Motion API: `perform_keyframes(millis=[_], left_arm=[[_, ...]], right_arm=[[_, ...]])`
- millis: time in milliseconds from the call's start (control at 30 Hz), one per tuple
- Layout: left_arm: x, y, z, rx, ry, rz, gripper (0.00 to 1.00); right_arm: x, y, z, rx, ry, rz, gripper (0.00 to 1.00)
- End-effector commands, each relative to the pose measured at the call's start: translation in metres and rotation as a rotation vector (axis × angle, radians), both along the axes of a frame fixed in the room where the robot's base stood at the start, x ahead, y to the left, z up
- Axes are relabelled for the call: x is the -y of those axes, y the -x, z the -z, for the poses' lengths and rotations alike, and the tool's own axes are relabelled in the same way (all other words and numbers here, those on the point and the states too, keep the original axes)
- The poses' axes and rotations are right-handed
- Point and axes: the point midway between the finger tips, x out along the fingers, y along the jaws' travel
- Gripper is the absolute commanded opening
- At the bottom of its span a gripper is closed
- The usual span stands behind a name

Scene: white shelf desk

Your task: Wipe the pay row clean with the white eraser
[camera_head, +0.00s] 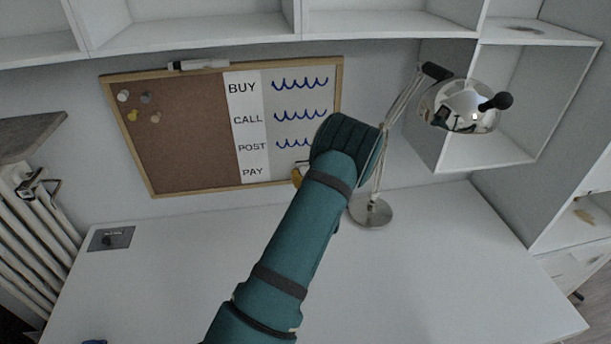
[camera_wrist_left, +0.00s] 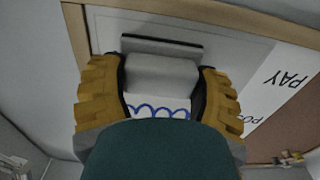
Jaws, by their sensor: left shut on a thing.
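The white eraser (camera_wrist_left: 162,73) with a dark pad (camera_wrist_left: 162,47) shows in the left wrist view, against or very near the board. My left gripper (camera_wrist_left: 160,80) is shut on it with its yellow fingers at both sides. In the head view only a bit of a yellow finger (camera_head: 297,176) shows beside the PAY label (camera_head: 252,172); my arm hides the eraser. The PAY label also shows in the left wrist view (camera_wrist_left: 285,78). A blue scribble (camera_wrist_left: 158,112) shows between the fingers, probably the POST row's. Much of the pay row is hidden. My right gripper is not in view.
The wood-framed board (camera_head: 222,70) has a cork half (camera_head: 185,150) with several pins and a marker (camera_head: 198,65) on top. A silver lamp (camera_head: 371,212) stands close right of my arm. Shelves run above. The white desk (camera_head: 180,275) is mostly clear.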

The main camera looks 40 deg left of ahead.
Motion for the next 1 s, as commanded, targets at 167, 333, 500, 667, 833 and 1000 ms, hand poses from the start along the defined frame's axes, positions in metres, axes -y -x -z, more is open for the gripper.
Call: perform_keyframes(millis=[167,333,500,667,833,1000], left_arm=[[0.007,-0.01,0.0,0.003,-0.001,0.002,0.38],[0.015,-0.021,0.001,0.003,0.0,0.001,0.38],[0.021,-0.028,0.0,0.001,0.0,0.001,0.38],[0.024,-0.032,0.0,0.003,0.0,0.002,0.38],[0.034,-0.043,0.0,0.005,0.0,0.008,0.31],[0.046,-0.056,-0.001,0.006,0.0,0.016,0.51]], right_arm=[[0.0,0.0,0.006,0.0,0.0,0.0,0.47],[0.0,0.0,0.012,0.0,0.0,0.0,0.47],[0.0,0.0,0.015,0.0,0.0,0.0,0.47],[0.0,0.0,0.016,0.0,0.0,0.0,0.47],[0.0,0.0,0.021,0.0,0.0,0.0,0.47],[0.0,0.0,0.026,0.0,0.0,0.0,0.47]])
